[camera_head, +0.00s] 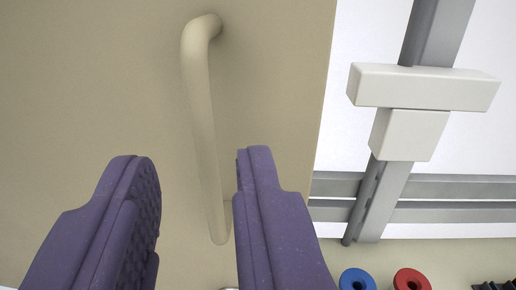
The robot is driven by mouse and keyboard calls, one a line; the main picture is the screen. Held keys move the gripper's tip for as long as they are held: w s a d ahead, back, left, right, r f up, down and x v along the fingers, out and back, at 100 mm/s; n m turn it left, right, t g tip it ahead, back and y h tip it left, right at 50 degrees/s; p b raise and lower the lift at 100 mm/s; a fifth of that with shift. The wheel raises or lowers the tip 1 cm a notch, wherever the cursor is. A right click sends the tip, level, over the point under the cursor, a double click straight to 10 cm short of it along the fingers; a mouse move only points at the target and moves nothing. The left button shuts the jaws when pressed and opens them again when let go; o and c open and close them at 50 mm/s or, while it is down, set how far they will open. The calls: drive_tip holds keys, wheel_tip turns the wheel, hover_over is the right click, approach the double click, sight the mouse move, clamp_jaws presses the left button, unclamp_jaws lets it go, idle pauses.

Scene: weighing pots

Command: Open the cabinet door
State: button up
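The cabinet door (100,80) is a beige panel filling the left and middle of the view. Its handle (201,110) is a long beige bar, roughly upright in the picture and bent toward the door at its ends. My gripper (192,160) has two purple fingers, open and apart. Nothing is seen gripped. I cannot tell how far the fingertips are from the handle in depth. The door's right edge shows, and no gap is clear there.
Right of the door, a grey metal post (382,190) carries white blocks (425,88). Grey rails (450,188) run across behind it. A blue ring-shaped thing (357,279) and a red one (411,279) sit at the lower right, near dark objects (492,285).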

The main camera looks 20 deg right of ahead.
sight(201, 126)
drive_tip(key=w, duration=0.4)
drive_tip(key=w+d, duration=0.1)
drive_tip(key=w, duration=0.1)
drive_tip(key=shift+w+b, duration=0.3)
drive_tip(key=shift+w, duration=0.1)
drive_tip(key=shift+a, duration=0.1)
clamp_jaws()
